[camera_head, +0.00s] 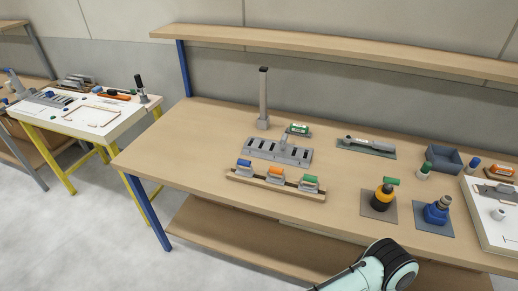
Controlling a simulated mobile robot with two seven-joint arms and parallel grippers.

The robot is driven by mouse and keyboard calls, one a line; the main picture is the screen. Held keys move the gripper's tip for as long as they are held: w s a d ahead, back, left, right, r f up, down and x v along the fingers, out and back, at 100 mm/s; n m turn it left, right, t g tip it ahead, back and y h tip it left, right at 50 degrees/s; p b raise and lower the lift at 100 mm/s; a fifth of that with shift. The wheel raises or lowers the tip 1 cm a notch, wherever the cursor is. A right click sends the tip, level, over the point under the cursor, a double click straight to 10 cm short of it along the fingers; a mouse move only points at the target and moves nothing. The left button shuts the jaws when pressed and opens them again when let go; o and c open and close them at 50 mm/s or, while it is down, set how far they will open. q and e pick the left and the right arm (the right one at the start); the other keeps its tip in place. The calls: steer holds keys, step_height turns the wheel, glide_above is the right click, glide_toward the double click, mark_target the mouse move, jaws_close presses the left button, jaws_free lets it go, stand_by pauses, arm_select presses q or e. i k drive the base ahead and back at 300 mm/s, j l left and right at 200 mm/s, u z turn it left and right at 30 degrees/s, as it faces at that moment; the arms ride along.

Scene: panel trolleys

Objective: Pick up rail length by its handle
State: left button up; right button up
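I cannot tell for sure which object is the rail length. A long, flat grey piece (366,146) with a raised part along it lies on a dark mat (388,154) at the back of the wooden bench. A tall grey upright post (263,98) with a black top stands further left. Neither of my grippers is in view. Only a mint-green and black link of my arm shows at the bottom edge, in front of the bench, apart from these objects.
A grey slotted plate (257,149) lies behind a wooden rack (246,181) with blue, orange and green-handled pieces. Yellow-black (384,196) and blue (436,212) tools stand at right near a grey bin (444,158). The bench's left part is clear. An overhead shelf (330,48) spans the back.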

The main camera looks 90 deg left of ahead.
mark_target(282, 152)
steer(key=u, duration=1.75)
